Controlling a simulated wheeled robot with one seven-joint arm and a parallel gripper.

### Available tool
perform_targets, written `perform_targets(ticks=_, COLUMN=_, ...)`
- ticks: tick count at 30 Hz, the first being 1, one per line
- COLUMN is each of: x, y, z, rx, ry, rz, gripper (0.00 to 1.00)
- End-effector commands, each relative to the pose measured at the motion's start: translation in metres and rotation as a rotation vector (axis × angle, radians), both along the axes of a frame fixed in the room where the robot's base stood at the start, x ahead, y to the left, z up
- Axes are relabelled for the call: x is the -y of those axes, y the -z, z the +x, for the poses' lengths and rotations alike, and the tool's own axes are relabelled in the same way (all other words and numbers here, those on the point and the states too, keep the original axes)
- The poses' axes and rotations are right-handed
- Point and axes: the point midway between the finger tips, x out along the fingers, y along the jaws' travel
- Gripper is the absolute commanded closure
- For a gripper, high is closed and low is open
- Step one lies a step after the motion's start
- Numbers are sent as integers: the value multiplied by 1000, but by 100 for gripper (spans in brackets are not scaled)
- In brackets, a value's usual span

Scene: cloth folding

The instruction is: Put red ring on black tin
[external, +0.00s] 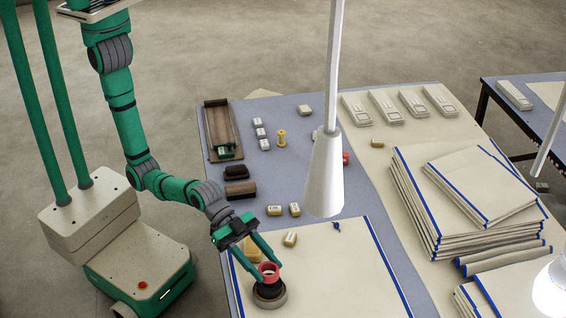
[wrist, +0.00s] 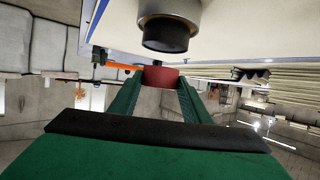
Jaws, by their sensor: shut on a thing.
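The red ring (external: 268,269) is between the fingertips of my gripper (external: 267,268), which is shut on it. In the wrist view the red ring (wrist: 161,78) sits between the two green fingers (wrist: 160,84). The black tin (external: 270,290) stands on the cream cloth, with a wider grey-brown base around it. In the external view the ring is just above the tin and overlaps its far edge. In the wrist view, where the table is at the top, the black tin (wrist: 168,35) is apart from the ring. I cannot tell how well they line up.
A white lamp (external: 325,175) hangs over the table. Small tan blocks (external: 290,239) lie near my gripper, and one lies partly behind it. A brown tray (external: 217,128) is at the back left. Stacked blue-edged cloths (external: 425,205) fill the right side. The cream cloth (external: 345,275) is clear right of the tin.

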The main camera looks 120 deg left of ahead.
Motion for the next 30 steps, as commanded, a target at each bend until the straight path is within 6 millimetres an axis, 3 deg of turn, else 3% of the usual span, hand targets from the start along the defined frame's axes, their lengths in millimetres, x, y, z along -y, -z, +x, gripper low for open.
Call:
perform_targets(ticks=7, x=0, y=30, z=1, rx=-1, ry=0, rz=0, gripper=78)
perform_targets(ticks=18, x=0, y=34, z=1, rx=-1, ry=0, rz=0, gripper=78)
perform_targets(ticks=19, x=0, y=34, z=1, rx=-1, ry=0, rz=0, gripper=52)
perform_targets(ticks=21, x=0, y=34, z=1, rx=0, ry=0, rz=0, gripper=38)
perform_targets(ticks=30, x=0, y=32, z=1, rx=0, ry=0, rz=0, gripper=38)
